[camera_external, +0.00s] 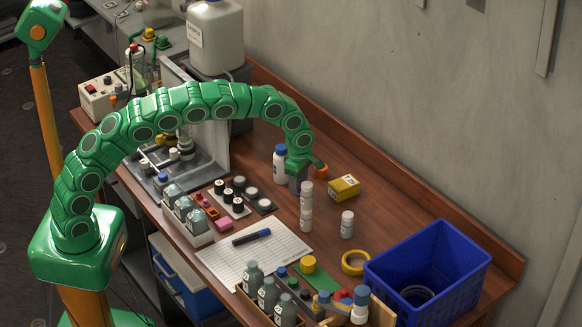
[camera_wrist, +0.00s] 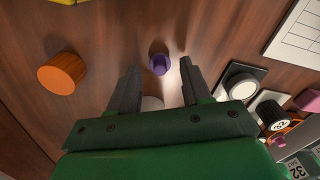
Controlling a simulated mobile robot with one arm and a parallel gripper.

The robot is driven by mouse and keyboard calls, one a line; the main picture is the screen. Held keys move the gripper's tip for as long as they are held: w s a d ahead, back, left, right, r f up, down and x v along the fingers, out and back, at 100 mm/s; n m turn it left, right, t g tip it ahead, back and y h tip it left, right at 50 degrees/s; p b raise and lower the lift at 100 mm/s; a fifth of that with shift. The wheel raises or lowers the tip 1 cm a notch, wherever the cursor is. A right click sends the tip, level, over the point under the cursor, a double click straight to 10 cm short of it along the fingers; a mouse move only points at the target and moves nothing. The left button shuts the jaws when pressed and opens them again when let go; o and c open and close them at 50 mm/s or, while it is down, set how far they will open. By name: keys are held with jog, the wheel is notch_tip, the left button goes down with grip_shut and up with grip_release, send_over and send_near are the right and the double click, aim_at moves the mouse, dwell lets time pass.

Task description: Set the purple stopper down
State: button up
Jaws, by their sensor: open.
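The purple stopper (camera_wrist: 159,64) is in the wrist view, just beyond the gap between my fingertips. It appears to rest on the brown wooden bench, with dark shadow around it. My gripper (camera_wrist: 157,72) is open, one finger on either side of that gap, and no contact with the stopper shows. In the external view my gripper (camera_external: 298,175) points down low over the bench, and the stopper cannot be made out there.
An orange cap (camera_wrist: 62,73) stands left of my gripper in the wrist view. A blue crate (camera_external: 450,285) is at the bench's right end.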

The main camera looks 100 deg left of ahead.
notch_tip(320, 180, up, 11)
dwell(0.4)
jog(key=s+d+r+m+g, duration=0.1)
jog(key=s+d+r+m, duration=0.65)
jog(key=s+d, duration=0.4)
jog(key=s+d+r+m, duration=0.6)
jog(key=s+d+m, duration=0.35)
jog(key=d, duration=0.25)
jog(key=s+d+f+m, duration=0.1)
jog(key=s+d+m, duration=0.3)
jog(key=s, duration=0.5)
jog(key=s+d+f+m, duration=0.1)
jog(key=s+d+m, duration=0.3)
jog(key=s, duration=0.6)
jog(key=s+d+f+m, duration=0.2)
jog(key=s+d+m, duration=0.2)
jog(key=s, duration=0.5)
jog(key=shift+s+d+m+g, duration=0.15)
jog(key=shift+d+m+g, duration=0.25)
jog(key=shift+m, duration=0.8)
